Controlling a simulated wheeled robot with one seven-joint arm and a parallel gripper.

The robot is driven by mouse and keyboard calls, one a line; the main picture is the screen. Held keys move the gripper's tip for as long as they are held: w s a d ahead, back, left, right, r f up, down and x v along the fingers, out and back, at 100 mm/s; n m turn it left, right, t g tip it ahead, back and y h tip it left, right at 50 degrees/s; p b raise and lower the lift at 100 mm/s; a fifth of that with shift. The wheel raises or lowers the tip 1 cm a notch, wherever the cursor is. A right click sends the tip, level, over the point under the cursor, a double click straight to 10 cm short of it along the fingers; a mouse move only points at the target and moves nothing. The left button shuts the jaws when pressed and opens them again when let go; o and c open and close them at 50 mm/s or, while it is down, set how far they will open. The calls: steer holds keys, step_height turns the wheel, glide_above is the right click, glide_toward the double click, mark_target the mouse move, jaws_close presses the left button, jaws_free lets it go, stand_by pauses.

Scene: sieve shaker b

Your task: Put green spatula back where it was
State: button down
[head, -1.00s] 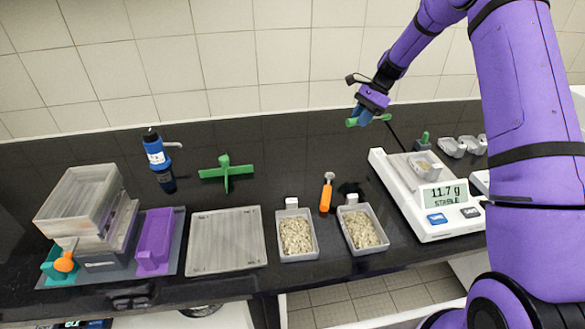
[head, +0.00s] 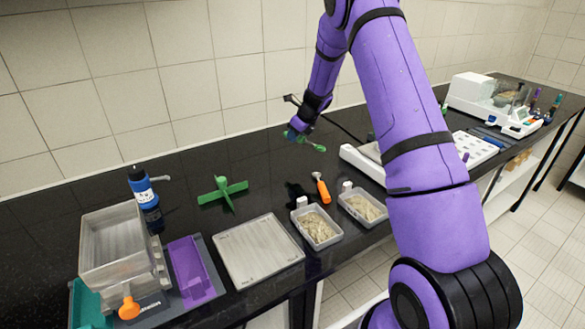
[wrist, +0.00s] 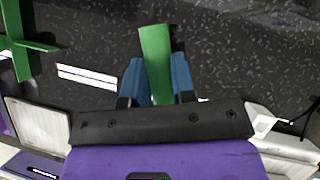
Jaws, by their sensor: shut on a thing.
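My gripper (head: 296,134) is shut on the green spatula (head: 312,144) and holds it above the back part of the black bench. In the wrist view, the spatula (wrist: 156,62) is pinched between the blue fingers (wrist: 157,84); its far end sticks out past them. A green cross-shaped piece (head: 222,193) sits on the bench to the left of my gripper, apart from it. It also shows at the left edge of the wrist view (wrist: 22,46). Which end of the spatula is gripped is hard to tell.
An orange-handled tool (head: 321,188) and two trays of grain (head: 316,240) lie in front of my gripper. A flat grey tray (head: 258,262), sieve stack (head: 115,245) and blue bottle (head: 142,186) are to the left. My arm partly hides the white scale (head: 362,165).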

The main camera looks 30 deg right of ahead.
mark_target(291, 163)
step_height(291, 163, down, 9)
steer(key=shift+f, duration=0.1)
stand_by(0.4)
steer(key=shift+f, duration=0.2)
steer(key=c, duration=0.9)
jaws_free()
steer(key=shift+c, duration=0.2)
